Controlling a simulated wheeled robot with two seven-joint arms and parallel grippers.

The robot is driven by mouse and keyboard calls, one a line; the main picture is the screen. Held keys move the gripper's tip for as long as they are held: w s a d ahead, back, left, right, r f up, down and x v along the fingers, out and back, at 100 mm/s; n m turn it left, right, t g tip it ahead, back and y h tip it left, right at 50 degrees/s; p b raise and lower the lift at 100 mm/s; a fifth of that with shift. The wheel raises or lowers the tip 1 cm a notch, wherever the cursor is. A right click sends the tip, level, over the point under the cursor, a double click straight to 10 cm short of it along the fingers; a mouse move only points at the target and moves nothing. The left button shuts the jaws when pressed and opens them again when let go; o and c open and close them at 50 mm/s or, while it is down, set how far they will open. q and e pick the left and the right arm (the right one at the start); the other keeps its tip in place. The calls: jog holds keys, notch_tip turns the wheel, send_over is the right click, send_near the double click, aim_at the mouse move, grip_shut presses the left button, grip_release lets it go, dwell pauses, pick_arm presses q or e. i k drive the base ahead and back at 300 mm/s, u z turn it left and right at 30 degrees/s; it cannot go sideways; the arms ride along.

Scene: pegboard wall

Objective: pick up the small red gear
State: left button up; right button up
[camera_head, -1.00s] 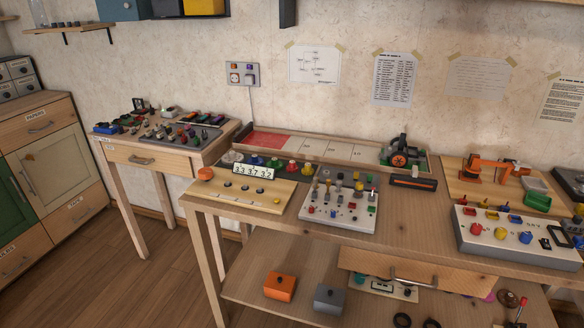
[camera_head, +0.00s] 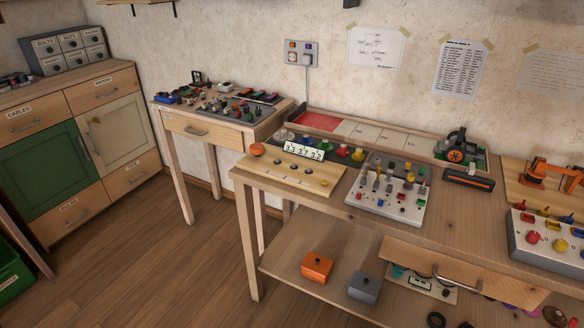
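I cannot make out a small red gear for certain in this view. Small red parts show among the pegs on the grey-white peg panel (camera_head: 388,204) on the workbench, but they are too small to tell their shape. A dark reddish round part (camera_head: 555,315) lies at the bottom right on the lower shelf, cut by the frame edge. Neither of my grippers is in view.
The workbench (camera_head: 460,228) carries a wooden number board (camera_head: 290,172), a long tray (camera_head: 322,122) and a black device (camera_head: 455,149). Orange (camera_head: 317,265) and grey boxes (camera_head: 364,287) sit on its lower shelf. A side table (camera_head: 205,129) and cabinet (camera_head: 120,131) stand left, with clear floor between.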

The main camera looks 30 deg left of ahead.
aim_at(342, 151)
jog(key=u, duration=1.7)
jog(key=i, duration=1.45)
jog(key=z, duration=2.6)
